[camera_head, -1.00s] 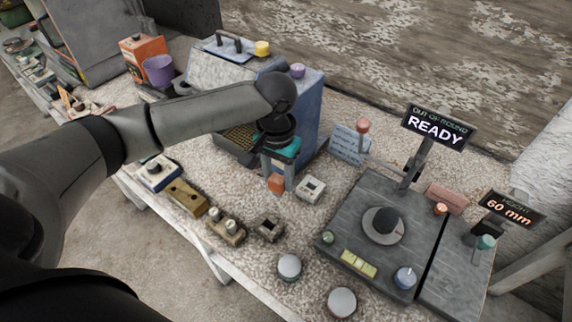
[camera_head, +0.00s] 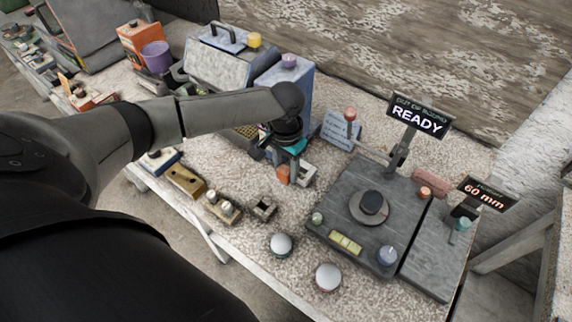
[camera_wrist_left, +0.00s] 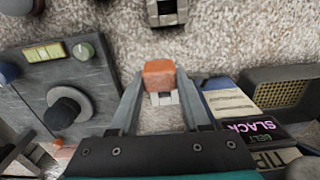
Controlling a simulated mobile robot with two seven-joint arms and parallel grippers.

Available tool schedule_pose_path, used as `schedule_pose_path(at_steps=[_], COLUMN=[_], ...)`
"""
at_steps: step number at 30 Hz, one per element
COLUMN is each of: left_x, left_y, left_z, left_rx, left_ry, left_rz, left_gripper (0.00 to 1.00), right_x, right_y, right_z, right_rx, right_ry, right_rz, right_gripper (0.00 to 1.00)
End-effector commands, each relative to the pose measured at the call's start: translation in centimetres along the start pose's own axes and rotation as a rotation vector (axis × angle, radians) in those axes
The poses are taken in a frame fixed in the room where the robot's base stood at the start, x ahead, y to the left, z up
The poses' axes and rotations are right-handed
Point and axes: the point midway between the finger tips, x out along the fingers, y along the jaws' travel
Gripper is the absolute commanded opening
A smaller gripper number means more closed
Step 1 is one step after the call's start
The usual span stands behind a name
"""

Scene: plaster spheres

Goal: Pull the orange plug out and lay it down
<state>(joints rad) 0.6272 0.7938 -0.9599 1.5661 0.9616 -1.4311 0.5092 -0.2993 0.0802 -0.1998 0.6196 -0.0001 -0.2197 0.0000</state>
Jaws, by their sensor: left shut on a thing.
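The orange plug (camera_head: 283,174) is held between the fingertips of my left gripper (camera_head: 288,163), which is shut on it. In the left wrist view, the plug (camera_wrist_left: 158,70) shows at the tips of the two grey fingers (camera_wrist_left: 160,82). A small pale block (camera_head: 305,174) stands on the bench just right of the plug in the head view. It shows partly behind the plug in the left wrist view (camera_wrist_left: 163,98). I cannot tell whether plug and block touch. My right gripper is not in view.
A dark open-topped block (camera_head: 263,208) stands in front of the plug. The grey gauge plate (camera_head: 330,215) with a black-topped disc (camera_head: 372,204) lies to the right. A blue box (camera_head: 292,85) is behind.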

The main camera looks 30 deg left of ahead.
Motion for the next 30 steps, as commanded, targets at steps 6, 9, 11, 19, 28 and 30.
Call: schedule_pose_path(at_steps=[6,9,11,19,28,30], left_x=[2.6,3.6,4.2,5.5,5.5,5.5], left_y=[0.1,0.0,0.0,0.0,0.0,0.0], left_z=[0.0,0.0,0.0,0.0,0.0,0.0], left_rx=[0.001,-0.001,-0.001,0.001,0.001,0.001], left_ry=[-0.001,-0.001,-0.001,0.001,0.001,0.001], left_rz=[0.000,0.001,0.000,0.000,0.000,0.000], left_gripper=[0.00,0.00,0.00,0.00,0.00,0.00], right_x=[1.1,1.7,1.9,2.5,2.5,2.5], right_y=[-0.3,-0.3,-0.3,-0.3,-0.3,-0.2], right_z=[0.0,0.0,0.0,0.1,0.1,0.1], right_rx=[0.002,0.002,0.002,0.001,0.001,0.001], right_ry=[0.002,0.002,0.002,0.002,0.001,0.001], right_rz=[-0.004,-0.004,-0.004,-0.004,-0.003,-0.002], right_gripper=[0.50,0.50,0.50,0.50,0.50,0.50])
